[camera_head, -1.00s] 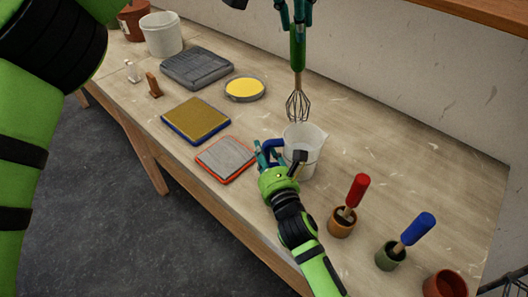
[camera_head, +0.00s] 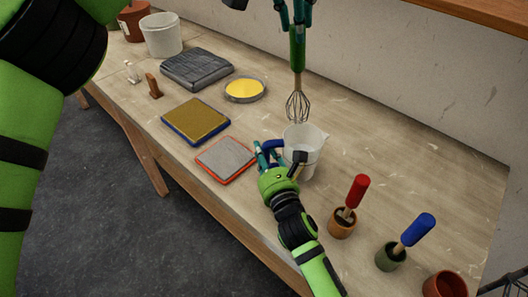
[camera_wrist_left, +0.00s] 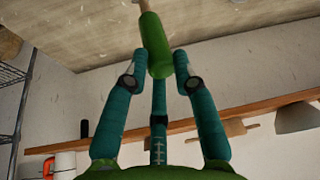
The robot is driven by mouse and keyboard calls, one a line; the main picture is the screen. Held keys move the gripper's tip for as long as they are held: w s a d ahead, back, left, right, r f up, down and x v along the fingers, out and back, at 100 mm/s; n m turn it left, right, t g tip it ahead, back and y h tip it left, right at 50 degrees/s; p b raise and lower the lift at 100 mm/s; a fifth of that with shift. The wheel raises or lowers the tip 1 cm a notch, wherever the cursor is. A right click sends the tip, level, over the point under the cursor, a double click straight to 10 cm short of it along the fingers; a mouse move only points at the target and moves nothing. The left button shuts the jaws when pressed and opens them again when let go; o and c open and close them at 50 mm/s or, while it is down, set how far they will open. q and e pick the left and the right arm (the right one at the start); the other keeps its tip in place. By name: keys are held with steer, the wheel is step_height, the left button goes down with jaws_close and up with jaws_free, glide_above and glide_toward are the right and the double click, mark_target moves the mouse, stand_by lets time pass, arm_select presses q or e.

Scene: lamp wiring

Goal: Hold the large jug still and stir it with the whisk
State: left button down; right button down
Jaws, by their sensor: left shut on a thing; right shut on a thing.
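The large jug (camera_head: 311,143) is white, translucent and upright on the bench, with a blue handle (camera_head: 271,147) on its left side. My right gripper (camera_head: 272,160) is shut on this handle; its fingers partly hide it. The whisk (camera_head: 297,105) has a green handle and a wire head pointing down. My left gripper (camera_head: 297,22) is shut on the whisk's green handle, which also shows between the teal fingers in the left wrist view (camera_wrist_left: 156,45). The wire head appears just above the jug's far rim, outside the jug. The jug's inside is mostly hidden.
A red-handled tool in an orange pot (camera_head: 342,224) and a blue-handled tool in a green pot (camera_head: 391,257) stand right of the jug. A grey pad with red edge (camera_head: 225,160), a yellow-brown pad (camera_head: 196,120) and a yellow dish (camera_head: 245,90) lie left. A wall rises behind.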

mark_target(308, 105)
arm_select(q)
steer(key=shift+d, duration=0.1)
steer(key=shift+w+d+y, duration=0.25)
steer(key=shift+d+y, duration=0.05)
steer(key=shift+d, duration=0.65)
steer(key=shift+d+f, duration=0.1)
steer(key=shift+d, duration=0.9)
step_height(308, 105, down, 16)
steer(key=shift+r, duration=0.1)
steer(key=shift+a, duration=0.1)
